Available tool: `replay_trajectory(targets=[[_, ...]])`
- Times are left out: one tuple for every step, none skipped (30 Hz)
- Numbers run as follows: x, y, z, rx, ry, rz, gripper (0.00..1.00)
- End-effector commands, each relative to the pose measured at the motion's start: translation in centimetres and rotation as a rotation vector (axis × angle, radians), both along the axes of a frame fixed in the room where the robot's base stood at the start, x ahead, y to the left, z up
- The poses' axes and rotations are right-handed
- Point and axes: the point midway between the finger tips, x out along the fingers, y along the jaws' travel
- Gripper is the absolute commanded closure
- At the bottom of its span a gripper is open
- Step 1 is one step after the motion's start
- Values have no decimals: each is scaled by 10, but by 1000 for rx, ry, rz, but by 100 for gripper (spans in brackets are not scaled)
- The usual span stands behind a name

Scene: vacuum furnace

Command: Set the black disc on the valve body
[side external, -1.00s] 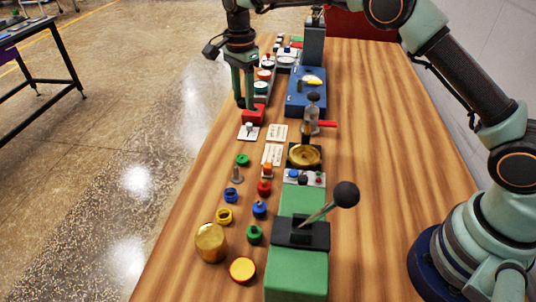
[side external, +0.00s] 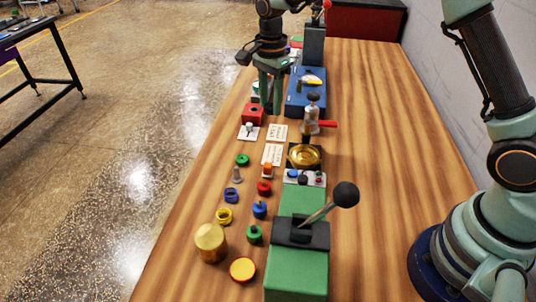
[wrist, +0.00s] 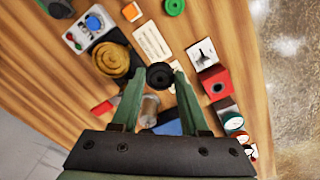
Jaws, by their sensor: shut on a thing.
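My gripper (side external: 270,108) is shut on the black disc (wrist: 160,76), which shows between the fingertips in the wrist view. In the side view the disc is too small and dark to make out clearly at the fingertips. The valve body (side external: 312,118) is a grey metal piece with a red lever and a dark top, standing to the right of my gripper. In the wrist view the valve body (wrist: 150,106) shows partly between the fingers, behind the disc; the left finger hides some of it. The disc is apart from the valve body.
A red block (side external: 253,114) with a dark hole is just left of my gripper. A green lever base (side external: 298,270) and several small caps are nearer the camera. Bare wood lies right.

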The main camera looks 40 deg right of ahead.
Motion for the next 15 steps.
replay_trajectory(targets=[[-10, -5, -7, 0, 3, -2, 100], [-15, -8, -11, 0, 2, -2, 100], [-23, -11, -16, 0, 2, -2, 100], [-28, -14, -20, 0, 2, -2, 100], [-34, -16, -24, 0, 2, -2, 100], [-42, -20, -29, 0, 2, -1, 100], [-47, -22, -33, 0, 2, -1, 100], [-53, -24, -36, 0, 1, -1, 100], [-60, -26, -40, 0, 1, -1, 100], [-65, -28, -43, 0, 1, -1, 100], [-69, -30, -46, 0, 1, -1, 100], [-75, -32, -49, 0, 1, -1, 100], [-79, -33, -51, 0, 0, -1, 100], [-82, -34, -52, 0, 0, -1, 100], [-86, -35, -54, 0, 0, 0, 100]])
